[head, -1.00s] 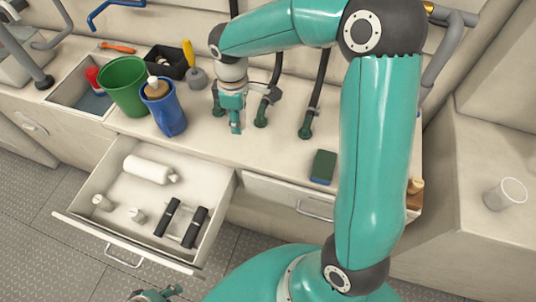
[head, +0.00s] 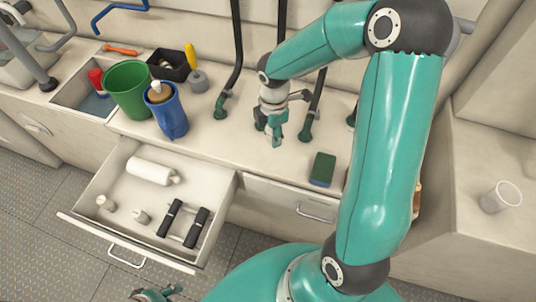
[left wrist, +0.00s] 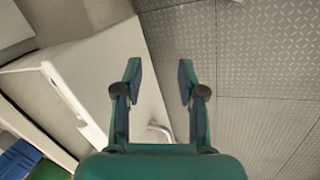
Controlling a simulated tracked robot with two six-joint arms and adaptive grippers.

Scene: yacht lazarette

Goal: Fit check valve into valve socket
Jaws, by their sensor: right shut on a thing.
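My right gripper (head: 275,137) points down over the counter at the back middle in the head view. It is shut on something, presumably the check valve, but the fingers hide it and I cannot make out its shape. Green hose fittings stand on the counter: one (head: 221,106) left of the gripper and one (head: 305,130) close to its right. I cannot tell which part is the valve socket. My left gripper (left wrist: 158,85) is open and empty in the left wrist view, above the floor beside the drawer. Only its tip shows in the head view (head: 157,294).
An open drawer (head: 82,212) holds a white bottle (head: 150,170), two small white pieces and black-gripped tools. A green bucket (head: 126,88) and blue cup (head: 170,120) stand left. A sponge (head: 322,169) lies at the counter's front edge. Black hoses (head: 235,50) rise behind.

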